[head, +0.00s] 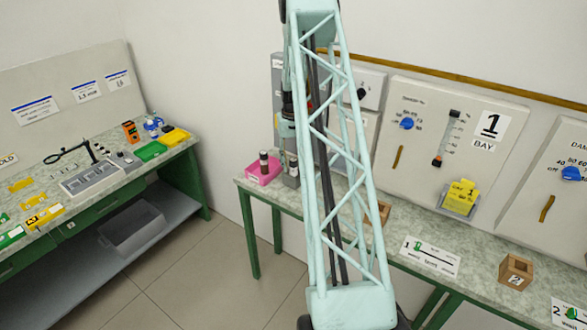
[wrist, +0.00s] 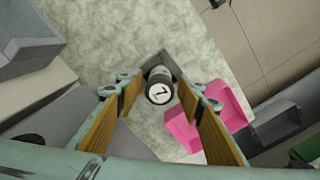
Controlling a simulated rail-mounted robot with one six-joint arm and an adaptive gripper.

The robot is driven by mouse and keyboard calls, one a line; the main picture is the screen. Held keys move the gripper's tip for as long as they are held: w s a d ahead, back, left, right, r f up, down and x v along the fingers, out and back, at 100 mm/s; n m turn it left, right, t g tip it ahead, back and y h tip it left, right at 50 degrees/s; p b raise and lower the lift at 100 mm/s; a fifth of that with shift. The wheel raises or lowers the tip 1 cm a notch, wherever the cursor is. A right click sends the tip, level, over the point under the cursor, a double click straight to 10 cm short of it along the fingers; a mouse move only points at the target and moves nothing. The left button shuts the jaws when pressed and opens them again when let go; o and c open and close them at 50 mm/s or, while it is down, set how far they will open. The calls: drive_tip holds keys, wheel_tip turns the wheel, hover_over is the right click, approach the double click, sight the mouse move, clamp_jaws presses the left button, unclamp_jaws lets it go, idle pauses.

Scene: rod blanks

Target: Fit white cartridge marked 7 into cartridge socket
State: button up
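The white cartridge marked 7 (wrist: 159,93) shows in the wrist view, its round white end facing the camera. It stands at a small dark grey square piece (wrist: 174,60); I cannot tell whether that is a socket. My gripper (wrist: 158,92) is open, with its two tan-padded fingers on either side of the cartridge and a gap showing on both sides. In the head view my arm's lattice link hides much of this area, and I cannot make out the fingers.
The pink tray also shows right of the fingers in the wrist view (wrist: 231,102), beside a grey block (wrist: 281,120). Wall panels, a yellow tag box (head: 461,196) and a wooden box marked 2 (head: 515,271) are to the right. A green workbench (head: 180,150) stands left.

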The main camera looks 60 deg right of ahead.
wheel_tip(320, 180, up, 10)
drive_tip(key=shift+r+b, duration=0.25)
drive_tip(key=shift+b, duration=0.1)
idle(0.8)
drive_tip(key=shift+w+a+r, duration=0.1)
